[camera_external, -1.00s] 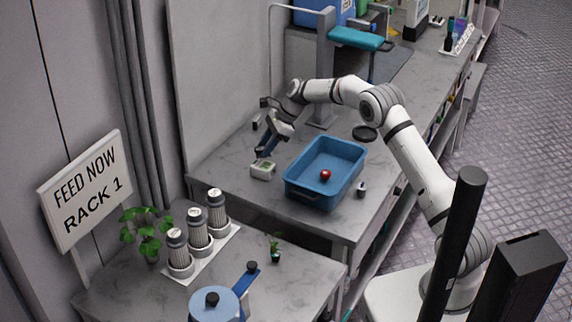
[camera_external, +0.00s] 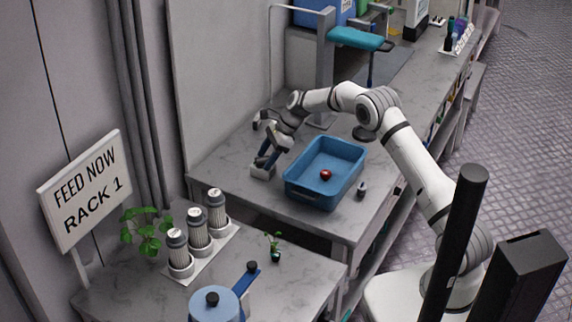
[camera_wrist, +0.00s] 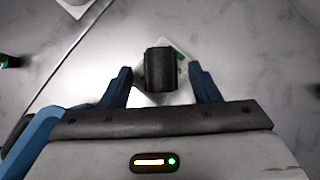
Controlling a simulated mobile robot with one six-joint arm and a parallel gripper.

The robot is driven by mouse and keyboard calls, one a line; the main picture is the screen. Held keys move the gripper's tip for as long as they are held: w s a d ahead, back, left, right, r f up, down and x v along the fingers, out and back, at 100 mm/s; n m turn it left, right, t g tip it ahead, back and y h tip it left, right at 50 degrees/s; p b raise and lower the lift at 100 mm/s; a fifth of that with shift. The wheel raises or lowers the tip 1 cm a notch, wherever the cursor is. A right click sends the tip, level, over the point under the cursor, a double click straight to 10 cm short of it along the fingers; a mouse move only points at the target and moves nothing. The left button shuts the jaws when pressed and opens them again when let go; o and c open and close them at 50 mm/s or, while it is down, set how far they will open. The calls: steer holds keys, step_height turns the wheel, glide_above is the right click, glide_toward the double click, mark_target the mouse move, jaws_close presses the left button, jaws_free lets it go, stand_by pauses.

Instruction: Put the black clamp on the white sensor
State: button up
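The white sensor (camera_external: 262,174) sits on the bench left of the blue bin, with my gripper (camera_external: 264,162) right above it. In the wrist view the black clamp (camera_wrist: 161,70) is between the two blue fingers of my gripper (camera_wrist: 160,76). A gap shows on each side of the clamp, so the fingers look open around it. The sensor's pale edges (camera_wrist: 182,46) show behind and beside the clamp, which covers most of it. I cannot tell whether the clamp touches the sensor. In the external view the clamp is not clearly visible.
The blue bin (camera_external: 340,147), with a red thing (camera_external: 326,175) inside, stands close to the right of the sensor. A small grey-black item (camera_external: 361,189) is beside the bin. The front bench holds a white rack of cylinders (camera_external: 228,231), a small plant (camera_external: 275,254) and a blue pot (camera_external: 215,305).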

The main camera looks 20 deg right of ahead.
steer(key=s+d+r+n+t+h+b, duration=0.1)
steer(key=s+d+r+n, duration=0.15)
steer(key=d+r, duration=0.55)
steer(key=s+d+r+n+h+b, duration=0.1)
steer(key=s+d+r, duration=0.4)
steer(key=r, duration=0.5)
steer(key=s+d+r+n+t+h, duration=0.1)
steer(key=s+d+r+n, duration=0.25)
steer(key=s+d, duration=0.5)
steer(key=s+d+r+n+t+h, duration=0.15)
steer(key=s+d+n, duration=0.35)
steer(key=s, duration=0.6)
steer(key=s+d+f+n+h, duration=0.1)
steer(key=s+d+f+n, duration=0.1)
steer(key=s, duration=0.5)
steer(key=s+d+f+n+h, duration=0.1)
steer(key=s+d+n, duration=0.2)
steer(key=s, duration=0.4)
steer(key=shift+s+d+f+n, duration=0.25)
steer(key=shift+f+n, duration=0.05)
steer(key=shift+f, duration=0.1)
